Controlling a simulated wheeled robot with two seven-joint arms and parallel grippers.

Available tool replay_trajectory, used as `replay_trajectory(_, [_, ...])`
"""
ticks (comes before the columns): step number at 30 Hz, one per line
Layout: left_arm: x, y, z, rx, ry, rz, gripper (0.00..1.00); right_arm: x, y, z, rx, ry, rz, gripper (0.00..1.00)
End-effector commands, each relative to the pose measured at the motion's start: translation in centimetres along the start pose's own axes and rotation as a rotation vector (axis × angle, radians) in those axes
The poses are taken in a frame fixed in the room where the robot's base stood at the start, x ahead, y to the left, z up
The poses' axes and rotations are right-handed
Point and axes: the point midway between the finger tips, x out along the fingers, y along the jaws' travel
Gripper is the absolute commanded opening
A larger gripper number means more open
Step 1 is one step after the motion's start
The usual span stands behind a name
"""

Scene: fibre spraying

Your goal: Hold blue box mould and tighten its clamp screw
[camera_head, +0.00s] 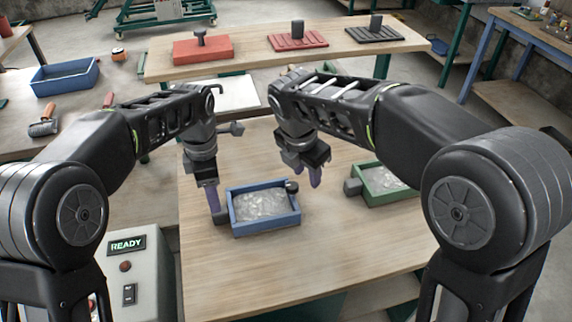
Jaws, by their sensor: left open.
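The blue box mould (265,229) stands on the near wooden table, filled with pale grey chunky material. A dark round knob, seemingly its clamp screw (292,186), sits at its far right corner. My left gripper (214,205) points down at the mould's left wall, its purple finger close beside it; contact is not clear. A dark block at the mould's left side is partly hidden by that finger. My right gripper (311,176) points down above and behind the far right corner, near the knob and seemingly apart from it. Its finger gap is not clear.
A green box mould (377,199) with grey filling and a dark block stands to the right, partly behind my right arm. A control box with a READY display (126,245) stands at lower left. The table in front of the blue mould is clear. Red and dark moulds stand on the back bench.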

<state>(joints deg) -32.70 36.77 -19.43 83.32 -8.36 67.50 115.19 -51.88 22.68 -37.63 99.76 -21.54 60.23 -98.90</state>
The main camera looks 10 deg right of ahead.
Motion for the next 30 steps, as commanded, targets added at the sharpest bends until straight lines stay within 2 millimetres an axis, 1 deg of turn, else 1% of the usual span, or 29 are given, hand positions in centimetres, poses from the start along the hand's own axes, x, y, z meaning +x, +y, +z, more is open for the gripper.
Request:
replay_trajectory(1, [0.0, 0.0, 0.0, 0.000, 0.000, 0.000, 0.55, -0.7, 1.0, -0.8, -0.108, -0.018, 0.018, 0.36])
replay_trajectory(3, [0.0, 0.0, 0.0, 0.000, 0.000, 0.000, 0.55, -1.5, 2.1, -1.7, -0.238, -0.039, 0.036, 0.36])
replay_trajectory(6, [0.0, 0.0, 0.0, 0.000, 0.000, 0.000, 0.55, -2.2, 3.0, -2.5, -0.359, -0.061, 0.051, 0.36])
replay_trajectory(9, [0.0, 0.0, 0.0, 0.000, 0.000, 0.000, 0.55, -2.5, 3.4, -2.8, -0.413, -0.070, 0.057, 0.36])
replay_trajectory(18, [0.0, 0.0, 0.0, 0.000, 0.000, 0.000, 0.55, -2.5, 3.4, -2.8, -0.418, -0.070, 0.057, 0.36])
replay_trajectory(22, [0.4, 0.0, 0.0, 0.000, 0.000, -0.001, 0.55, -2.5, 3.3, -2.8, -0.417, -0.070, 0.056, 0.36])
replay_trajectory(26, [1.5, 0.0, -0.1, -0.001, 0.002, -0.003, 0.55, -2.5, 3.3, -2.8, -0.416, -0.070, 0.056, 0.36])
replay_trajectory(30, [3.4, -0.1, -0.1, -0.001, 0.002, -0.003, 0.55, -2.5, 3.3, -2.8, -0.416, -0.070, 0.056, 0.36])
